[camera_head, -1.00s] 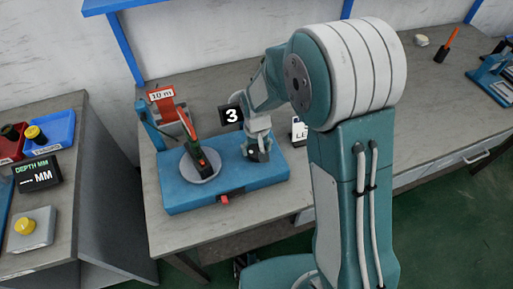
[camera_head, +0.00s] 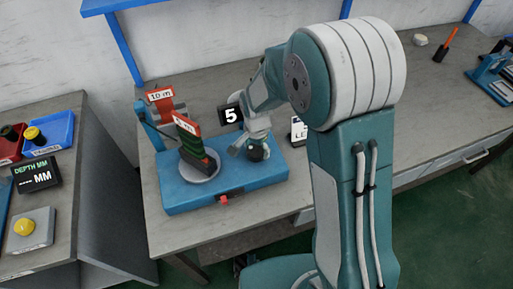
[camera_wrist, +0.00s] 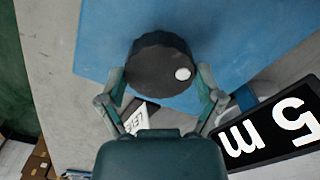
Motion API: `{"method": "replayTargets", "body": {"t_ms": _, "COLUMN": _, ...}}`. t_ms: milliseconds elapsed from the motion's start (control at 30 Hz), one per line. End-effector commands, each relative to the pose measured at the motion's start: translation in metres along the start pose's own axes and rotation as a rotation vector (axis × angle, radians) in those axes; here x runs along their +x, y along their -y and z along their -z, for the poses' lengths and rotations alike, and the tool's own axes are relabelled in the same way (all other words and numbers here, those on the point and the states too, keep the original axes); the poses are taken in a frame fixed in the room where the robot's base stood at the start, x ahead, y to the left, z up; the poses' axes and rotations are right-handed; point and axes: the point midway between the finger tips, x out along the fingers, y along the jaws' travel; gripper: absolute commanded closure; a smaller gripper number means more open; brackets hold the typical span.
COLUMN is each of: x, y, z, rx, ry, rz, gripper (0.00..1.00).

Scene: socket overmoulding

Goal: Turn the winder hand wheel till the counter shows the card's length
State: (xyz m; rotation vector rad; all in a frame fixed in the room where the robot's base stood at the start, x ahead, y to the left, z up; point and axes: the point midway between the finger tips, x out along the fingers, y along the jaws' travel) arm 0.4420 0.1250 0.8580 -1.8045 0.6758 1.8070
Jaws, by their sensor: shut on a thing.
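The hand wheel (camera_wrist: 158,60) is a dark, ridged round knob with a white dot near its right edge. My gripper (camera_wrist: 160,84) is shut on it, one finger on each side. In the head view the wheel (camera_head: 262,153) is partly hidden under my gripper (camera_head: 257,144) on the blue winder base (camera_head: 230,190). The counter (camera_head: 230,115) reads 5, and in the wrist view it (camera_wrist: 270,128) shows upside down as "5 m".
A side bench (camera_head: 75,130) at left holds trays and a depth display.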

Motion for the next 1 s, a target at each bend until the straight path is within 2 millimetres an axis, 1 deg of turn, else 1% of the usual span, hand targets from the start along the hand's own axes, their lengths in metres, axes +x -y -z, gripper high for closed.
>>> {"method": "replayTargets", "body": {"t_ms": 200, "x": -0.0007, "y": 0.0017, "z": 0.0002, "rx": 0.122, "ry": -0.002, "rz": 0.005, "gripper": 0.63}}
{"method": "replayTargets", "body": {"t_ms": 400, "x": -0.0008, "y": 0.0017, "z": 0.0002, "rx": 0.185, "ry": -0.002, "rz": 0.006, "gripper": 0.63}}
{"method": "replayTargets", "body": {"t_ms": 933, "x": -0.0010, "y": 0.0020, "z": 0.0002, "rx": 0.209, "ry": -0.002, "rz": 0.006, "gripper": 0.63}}
{"method": "replayTargets", "body": {"t_ms": 967, "x": -0.0010, "y": 0.0020, "z": 0.0002, "rx": 0.209, "ry": -0.002, "rz": 0.006, "gripper": 0.11}}
{"method": "replayTargets", "body": {"t_ms": 1000, "x": -0.0010, "y": 0.0020, "z": 0.0002, "rx": 0.209, "ry": -0.002, "rz": 0.006, "gripper": 0.00}}
